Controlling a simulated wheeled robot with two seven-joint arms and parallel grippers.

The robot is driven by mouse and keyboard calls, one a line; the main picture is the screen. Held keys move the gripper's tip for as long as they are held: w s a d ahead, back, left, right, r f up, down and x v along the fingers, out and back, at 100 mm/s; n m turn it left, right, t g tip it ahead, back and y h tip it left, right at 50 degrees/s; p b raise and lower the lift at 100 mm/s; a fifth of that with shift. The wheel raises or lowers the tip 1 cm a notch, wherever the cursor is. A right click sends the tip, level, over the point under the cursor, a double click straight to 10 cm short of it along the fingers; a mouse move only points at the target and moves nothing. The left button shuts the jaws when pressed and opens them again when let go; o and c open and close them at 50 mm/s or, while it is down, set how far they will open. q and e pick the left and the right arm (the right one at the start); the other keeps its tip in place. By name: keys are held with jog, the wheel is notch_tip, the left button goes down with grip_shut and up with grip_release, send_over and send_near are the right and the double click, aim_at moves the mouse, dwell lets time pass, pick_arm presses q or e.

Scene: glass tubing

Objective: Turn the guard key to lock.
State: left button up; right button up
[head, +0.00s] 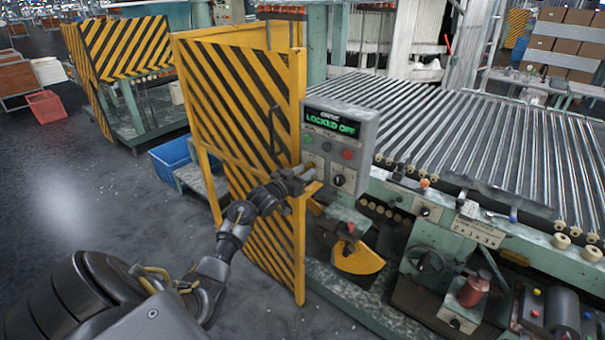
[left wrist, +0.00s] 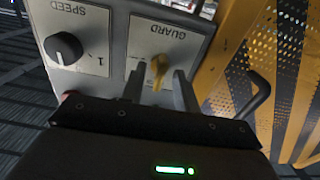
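The yellow guard key (left wrist: 158,68) sits in the plate marked GUARD in the left wrist view. The plate (left wrist: 172,32) is on a grey control box (head: 368,122), whose display (head: 331,122) reads LOCKED OFF in green in the head view. My left gripper (head: 308,177) is at the lower left of the box front. In the left wrist view its two fingers stand apart, one on each side of the key, with visible gaps. My right gripper is not in view.
A SPEED knob (left wrist: 64,48) is beside the GUARD plate. A yellow-and-black striped guard door (head: 240,110) with a handle stands close left of the box. A roller bed (head: 470,130) lies right. A blue crate (head: 172,158) sits behind the door.

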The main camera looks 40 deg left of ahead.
pick_arm(q)
jog(key=shift+s+f, duration=0.1)
jog(key=shift+s, duration=0.35)
jog(key=s+b, duration=0.2)
jog(key=s, duration=0.8)
jog(key=shift+b, duration=0.35)
jog(key=shift+d, duration=0.1)
